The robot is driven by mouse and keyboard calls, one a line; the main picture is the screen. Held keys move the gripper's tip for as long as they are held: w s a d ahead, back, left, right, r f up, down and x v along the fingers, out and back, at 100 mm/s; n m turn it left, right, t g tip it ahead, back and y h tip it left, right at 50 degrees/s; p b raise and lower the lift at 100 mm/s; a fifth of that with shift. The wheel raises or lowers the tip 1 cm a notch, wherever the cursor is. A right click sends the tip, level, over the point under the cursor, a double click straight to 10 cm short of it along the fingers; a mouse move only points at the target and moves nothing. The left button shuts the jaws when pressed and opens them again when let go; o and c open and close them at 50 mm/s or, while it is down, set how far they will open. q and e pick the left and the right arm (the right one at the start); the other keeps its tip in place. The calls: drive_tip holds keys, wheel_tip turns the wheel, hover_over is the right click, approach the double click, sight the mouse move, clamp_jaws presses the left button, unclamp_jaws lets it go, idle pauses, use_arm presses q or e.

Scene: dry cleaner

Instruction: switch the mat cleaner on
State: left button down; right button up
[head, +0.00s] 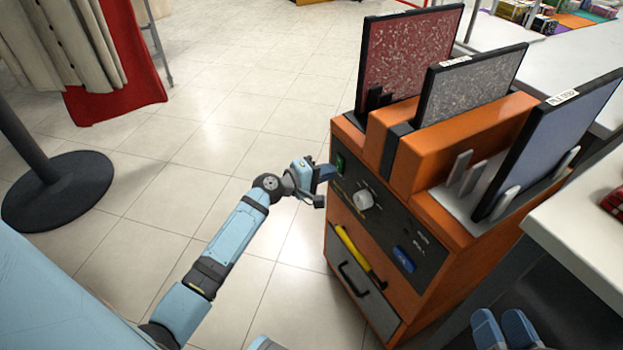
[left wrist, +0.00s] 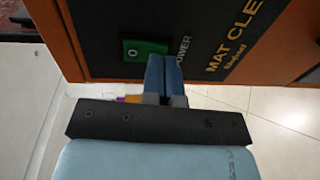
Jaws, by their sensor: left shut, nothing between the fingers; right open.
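The mat cleaner (head: 440,170) is an orange cabinet with a dark front panel. A green power switch (head: 340,164) sits at the panel's upper left; in the left wrist view the green switch (left wrist: 146,49) shows a "0" mark, beside the word POWER. My left gripper (head: 328,172) is shut and empty, its fingertips (left wrist: 165,62) right at the switch's edge. I cannot tell whether they touch it. My right gripper (head: 503,328) is open, low at the right of the head view, away from the switch.
The panel also has a white knob (head: 363,200) and a blue button (head: 403,259). A drawer with a yellow bar (head: 354,250) is below. Mats stand on top, including a red one (head: 408,60). A white counter (head: 585,225) is at right.

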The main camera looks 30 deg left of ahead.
use_arm(q)
drive_tip(key=shift+w+d, duration=0.2)
drive_tip(key=shift+w, duration=0.15)
use_arm(e)
drive_tip(key=shift+f, duration=0.1)
use_arm(q)
drive_tip(key=shift+w+d, duration=0.1)
drive_tip(key=shift+w, duration=0.05)
drive_tip(key=shift+f, duration=0.15)
